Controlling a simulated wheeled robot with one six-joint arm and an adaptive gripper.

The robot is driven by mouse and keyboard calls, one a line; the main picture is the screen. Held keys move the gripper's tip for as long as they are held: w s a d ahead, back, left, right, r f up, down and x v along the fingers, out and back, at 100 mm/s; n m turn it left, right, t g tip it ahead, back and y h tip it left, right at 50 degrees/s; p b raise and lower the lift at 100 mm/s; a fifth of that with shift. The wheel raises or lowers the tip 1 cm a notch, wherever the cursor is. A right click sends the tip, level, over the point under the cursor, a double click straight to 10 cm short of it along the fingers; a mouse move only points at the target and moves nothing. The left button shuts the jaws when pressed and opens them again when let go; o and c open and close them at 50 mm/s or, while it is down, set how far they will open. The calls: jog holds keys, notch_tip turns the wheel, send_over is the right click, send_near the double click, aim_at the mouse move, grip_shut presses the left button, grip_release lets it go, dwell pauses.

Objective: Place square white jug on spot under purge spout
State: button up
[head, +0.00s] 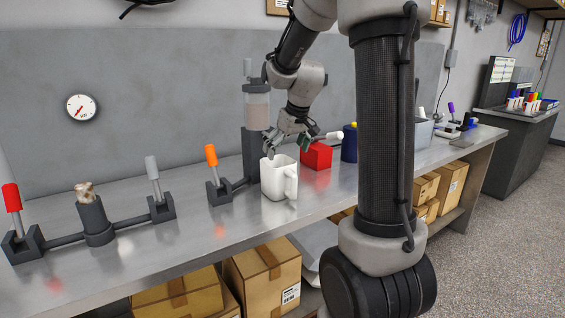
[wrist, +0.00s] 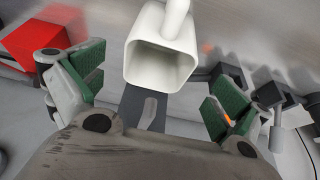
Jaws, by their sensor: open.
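The square white jug (head: 280,181) stands upright on the steel bench, its handle toward the right front in the head view. In the wrist view the jug (wrist: 160,62) shows its open, empty-looking mouth, between and beyond the fingers. My gripper (head: 287,141) is just above and behind the jug's rim in the head view. In the wrist view my gripper (wrist: 155,88) has its green-padded fingers spread wide, with gaps to the jug on both sides. A dark column with a clear cylinder (head: 257,110) rises behind the jug. I cannot make out which part is the purge spout or its spot.
A red box (head: 316,155) sits right of the jug. An orange-handled valve (head: 213,172) stands close left, joined by a pipe to the column. A grey-handled valve (head: 155,188) and a red-handled valve (head: 16,222) stand farther left.

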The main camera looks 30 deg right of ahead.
jog(key=s+a+r, duration=0.3)
jog(key=s+r, duration=0.1)
jog(key=s, duration=0.3)
jog(key=s+a+r, duration=0.2)
jog(key=s+r, duration=0.2)
jog(key=s, duration=0.4)
jog(key=s+a+f, duration=0.1)
jog(key=s, duration=0.5)
jog(key=s+a+f, duration=0.1)
jog(key=s+f, duration=0.1)
jog(key=s, duration=0.4)
jog(key=shift+s+a+f, duration=0.15)
jog(key=shift+s+f, duration=0.1)
jog(key=shift+s, duration=0.1)
